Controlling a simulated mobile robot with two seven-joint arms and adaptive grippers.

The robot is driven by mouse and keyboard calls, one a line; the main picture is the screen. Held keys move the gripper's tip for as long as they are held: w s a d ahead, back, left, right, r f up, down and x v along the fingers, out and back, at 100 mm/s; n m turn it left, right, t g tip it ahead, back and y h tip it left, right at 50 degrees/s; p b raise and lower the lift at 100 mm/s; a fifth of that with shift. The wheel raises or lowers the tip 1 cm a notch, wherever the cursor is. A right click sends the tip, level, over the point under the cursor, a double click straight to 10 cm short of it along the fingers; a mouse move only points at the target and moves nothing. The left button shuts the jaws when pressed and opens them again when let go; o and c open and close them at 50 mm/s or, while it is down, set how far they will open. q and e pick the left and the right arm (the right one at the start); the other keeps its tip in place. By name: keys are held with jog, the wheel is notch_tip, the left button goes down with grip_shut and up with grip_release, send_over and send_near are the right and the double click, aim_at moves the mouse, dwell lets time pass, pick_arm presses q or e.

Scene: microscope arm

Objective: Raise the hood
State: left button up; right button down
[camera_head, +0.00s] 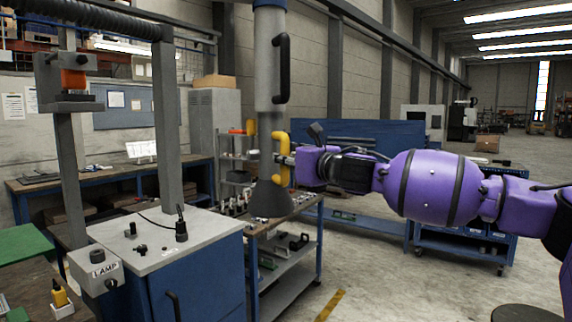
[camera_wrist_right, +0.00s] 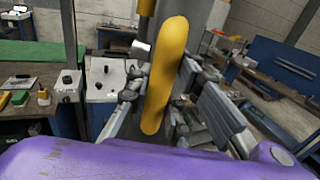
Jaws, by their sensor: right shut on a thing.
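The hood (camera_head: 270,200) is a dark grey cone at the lower end of a light grey vertical tube (camera_head: 267,65). It hangs low, in front of a blue-framed workbench (camera_head: 285,217). A yellow handle (camera_head: 286,174) is fixed just above the cone. My purple right arm comes in from the right, and my right gripper (camera_head: 287,159) is shut on the yellow handle. In the right wrist view the handle (camera_wrist_right: 166,58) stands between the fingers. Part of the hood is hidden there behind the handle and fingers. My left gripper is in neither view.
A blue cabinet with a grey top (camera_head: 165,238) and two grey posts stands close on the left. A black handle (camera_head: 282,68) is on the upper tube. Open floor (camera_head: 370,285) lies to the right.

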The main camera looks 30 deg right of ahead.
jog(key=shift+r, duration=0.45)
jog(key=c, duration=1.6)
grip_release()
jog(key=shift+s, duration=0.1)
jog(key=shift+f, duration=0.15)
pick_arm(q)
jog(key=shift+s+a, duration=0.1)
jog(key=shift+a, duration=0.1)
pick_arm(e)
jog(key=shift+s+f, duration=0.1)
jog(key=shift+s, duration=0.05)
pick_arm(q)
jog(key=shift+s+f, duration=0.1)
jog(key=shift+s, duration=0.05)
pick_arm(e)
jog(key=shift+s+d, duration=0.2)
jog(key=shift+s, duration=5.75)
